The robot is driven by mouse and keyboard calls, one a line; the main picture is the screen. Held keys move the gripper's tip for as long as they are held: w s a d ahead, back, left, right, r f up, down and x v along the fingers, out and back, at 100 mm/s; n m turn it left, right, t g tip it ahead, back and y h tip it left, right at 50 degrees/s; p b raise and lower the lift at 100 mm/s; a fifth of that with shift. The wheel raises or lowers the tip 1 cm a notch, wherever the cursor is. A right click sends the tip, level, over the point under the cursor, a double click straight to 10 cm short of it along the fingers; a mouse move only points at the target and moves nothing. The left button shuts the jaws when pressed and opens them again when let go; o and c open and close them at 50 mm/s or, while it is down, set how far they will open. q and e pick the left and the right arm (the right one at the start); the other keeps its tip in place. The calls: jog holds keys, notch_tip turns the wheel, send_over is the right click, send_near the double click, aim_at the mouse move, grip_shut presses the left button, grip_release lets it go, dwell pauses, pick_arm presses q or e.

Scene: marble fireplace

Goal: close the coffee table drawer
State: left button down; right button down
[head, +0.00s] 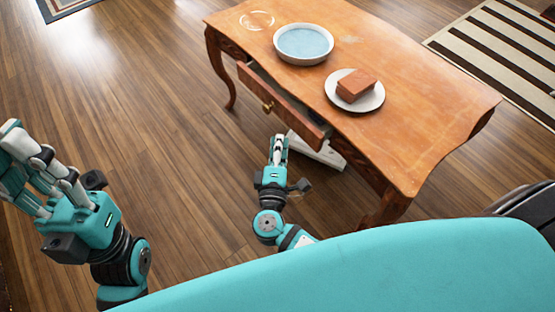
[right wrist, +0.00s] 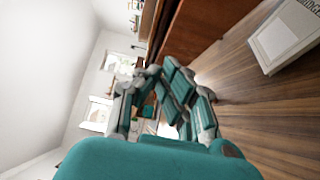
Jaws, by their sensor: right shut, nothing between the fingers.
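The wooden coffee table (head: 430,120) stands at the upper right of the head view. Its drawer (head: 290,108) sticks out of the long near side, partly open, with a small brass knob (head: 267,107) on its front. My right gripper (head: 279,140) is shut and empty, just below and in front of the drawer's right end; I cannot tell whether it touches. Its closed fingers also show in the right wrist view (right wrist: 172,95), beside reddish-brown wood (right wrist: 200,30). My left gripper (head: 35,165) is at the left edge with its fingers spread, away from the table.
On the tabletop are a white bowl (head: 303,58) with a pale blue inside and a white plate (head: 370,101) with a brown block (head: 356,85). A white book-like object (head: 322,152) lies on the floor by the table. The wooden floor (head: 150,100) to the left is clear.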

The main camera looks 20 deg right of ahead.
aim_at(299, 120)
jog(key=shift+w+d+b, duration=0.2)
jog(key=shift+w+d, duration=0.7)
jog(key=shift+d, duration=0.3)
jog(key=shift+w+d+b, duration=0.15)
jog(key=shift+w+d, duration=0.7)
jog(key=shift+d, duration=0.35)
jog(key=shift+w+d, duration=0.2)
jog(key=shift+d, duration=0.4)
jog(key=shift+w+d, duration=0.2)
jog(key=shift+d, duration=0.4)
jog(key=shift+a+f, duration=0.1)
